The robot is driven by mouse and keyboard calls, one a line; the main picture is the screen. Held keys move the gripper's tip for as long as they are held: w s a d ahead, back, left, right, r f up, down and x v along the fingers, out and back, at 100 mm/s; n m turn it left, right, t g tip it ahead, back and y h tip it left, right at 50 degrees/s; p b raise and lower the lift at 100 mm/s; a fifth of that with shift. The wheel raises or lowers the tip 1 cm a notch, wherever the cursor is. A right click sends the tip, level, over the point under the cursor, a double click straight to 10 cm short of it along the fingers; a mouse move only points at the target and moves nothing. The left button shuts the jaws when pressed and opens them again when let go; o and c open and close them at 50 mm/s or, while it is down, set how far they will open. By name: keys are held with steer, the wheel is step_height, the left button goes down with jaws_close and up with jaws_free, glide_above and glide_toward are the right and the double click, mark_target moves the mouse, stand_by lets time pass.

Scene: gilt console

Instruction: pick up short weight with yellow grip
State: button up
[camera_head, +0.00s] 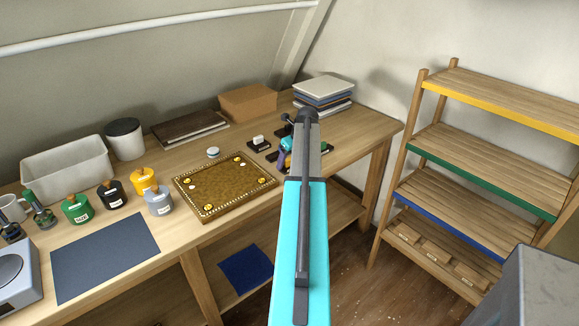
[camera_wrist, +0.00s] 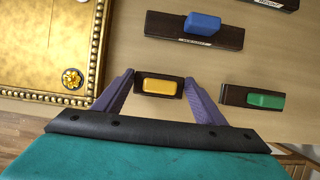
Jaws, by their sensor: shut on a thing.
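The short weight with the yellow grip (camera_wrist: 158,86) is a small dark block with a yellow bar on top, in the wrist view. The purple fingers of my gripper (camera_wrist: 160,77) are on either side of it, shut on its two short ends. Whether it touches the table or is lifted cannot be told. In the head view my arm hides most of this spot, and only part of my gripper (camera_head: 285,158) shows. A longer weight with a blue grip (camera_wrist: 203,24) lies just beyond, and a short one with a green grip (camera_wrist: 265,101) lies to the right.
The gilt-framed tray (camera_head: 181,201) lies left of my gripper, its beaded rim also close in the wrist view (camera_wrist: 97,45). A white-gripped weight (camera_head: 258,140) sits behind. Stacked books (camera_head: 323,88) and a cardboard box (camera_head: 248,101) stand at the back. Shelves (camera_head: 480,145) stand right.

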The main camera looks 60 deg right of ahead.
mark_target(289, 158)
steer(key=shift+r, duration=0.15)
steer(key=shift+d+r+b, duration=0.1)
steer(key=shift+r+b, duration=0.5)
steer(key=shift+r, duration=0.9)
steer(key=shift+s+a+r, duration=0.1)
steer(key=shift+s+a, duration=0.15)
steer(key=s+a+r+b, duration=0.1)
steer(key=s+a+b, duration=0.2)
steer(key=s+a, duration=0.5)
steer(key=s, duration=0.5)
steer(key=shift+r, duration=0.3)
steer(key=shift+a, duration=0.1)
